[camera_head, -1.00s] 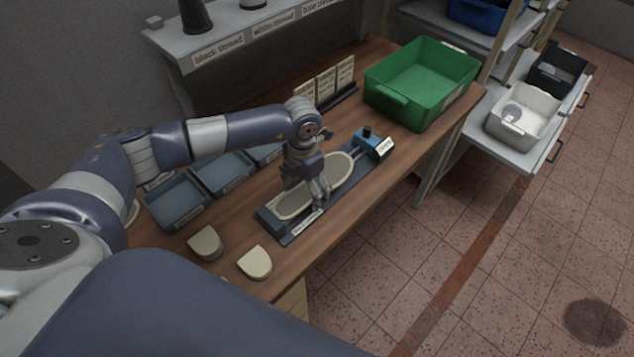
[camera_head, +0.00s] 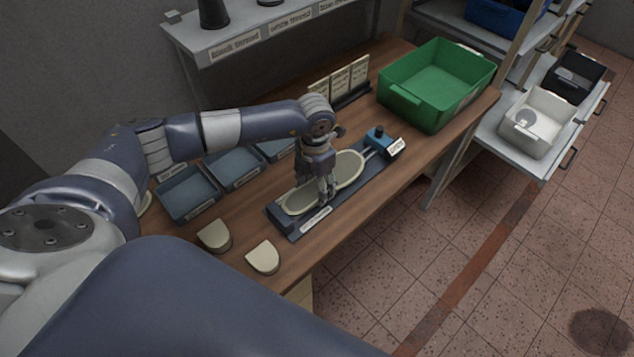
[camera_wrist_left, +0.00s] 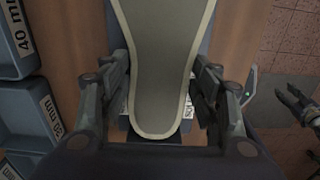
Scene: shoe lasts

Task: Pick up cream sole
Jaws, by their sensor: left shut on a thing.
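The cream sole (camera_head: 348,165), with a cream rim and a grey middle, lies along a dark blue-grey fixture (camera_head: 283,219) on the wooden bench. My left gripper (camera_head: 325,197) is over the sole from above. In the left wrist view its fingers stand at both sides of the sole (camera_wrist_left: 158,75), and it is shut on the sole near its rounded end. I cannot see any gap between sole and fixture. Part of the sole is hidden by the gripper in the head view. My right gripper (camera_wrist_left: 298,105) shows only partly at the wrist view's right edge.
Two cream heel-shaped pieces (camera_head: 214,236) (camera_head: 262,257) lie near the bench's front left. Blue-grey bins (camera_head: 186,193) stand behind the fixture on the left. A blue clamp (camera_head: 379,138) sits at the fixture's far end. A green crate (camera_head: 395,101) stands at the bench's far right.

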